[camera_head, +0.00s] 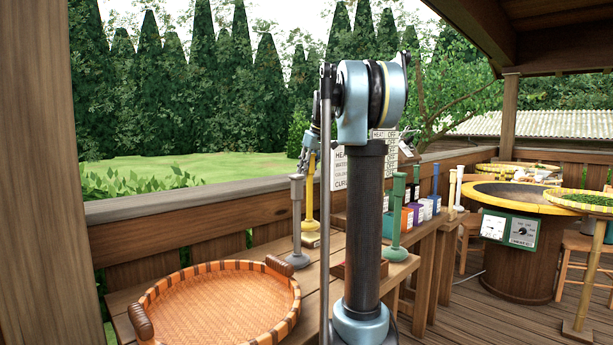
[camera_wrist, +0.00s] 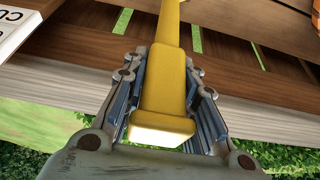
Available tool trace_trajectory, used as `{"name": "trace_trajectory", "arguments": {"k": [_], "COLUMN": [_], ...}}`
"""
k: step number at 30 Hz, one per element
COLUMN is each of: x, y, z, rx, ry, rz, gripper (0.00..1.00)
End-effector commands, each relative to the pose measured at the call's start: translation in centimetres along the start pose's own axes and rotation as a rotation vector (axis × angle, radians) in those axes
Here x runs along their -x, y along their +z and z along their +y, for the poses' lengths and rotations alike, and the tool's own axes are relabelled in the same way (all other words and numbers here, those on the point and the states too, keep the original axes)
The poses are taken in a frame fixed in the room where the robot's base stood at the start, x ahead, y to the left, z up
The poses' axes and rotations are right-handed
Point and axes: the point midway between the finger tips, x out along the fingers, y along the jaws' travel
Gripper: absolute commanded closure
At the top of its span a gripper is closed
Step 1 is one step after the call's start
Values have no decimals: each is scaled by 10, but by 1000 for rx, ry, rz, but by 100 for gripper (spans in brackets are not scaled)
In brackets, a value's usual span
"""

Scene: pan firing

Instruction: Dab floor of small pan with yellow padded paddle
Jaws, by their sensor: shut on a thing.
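In the wrist view, my gripper (camera_wrist: 164,75) is shut on the yellow handle (camera_wrist: 166,92), with the fingers on both sides. The paddle's padded end is not clear in the wrist view. A wide dark pan (camera_head: 515,191) with a yellow rim sits on a round wooden stand at right. I cannot tell whether it is the small pan.
A grey paddle (camera_head: 297,225) and a green paddle (camera_head: 397,215) stand on the bench. An orange woven tray (camera_head: 215,300) lies in front. Coloured boxes (camera_head: 420,211) and a white sign (camera_head: 338,169) are behind my arm. A wooden railing (camera_head: 180,215) runs behind the bench.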

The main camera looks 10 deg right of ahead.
Motion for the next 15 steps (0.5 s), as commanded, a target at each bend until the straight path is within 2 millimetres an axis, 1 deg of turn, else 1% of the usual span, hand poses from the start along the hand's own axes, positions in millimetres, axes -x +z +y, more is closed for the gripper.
{"name": "trace_trajectory", "arguments": {"k": [15], "x": [31], "y": [-13], "z": [0], "rx": [0], "ry": [0], "rz": [1], "gripper": [100]}}
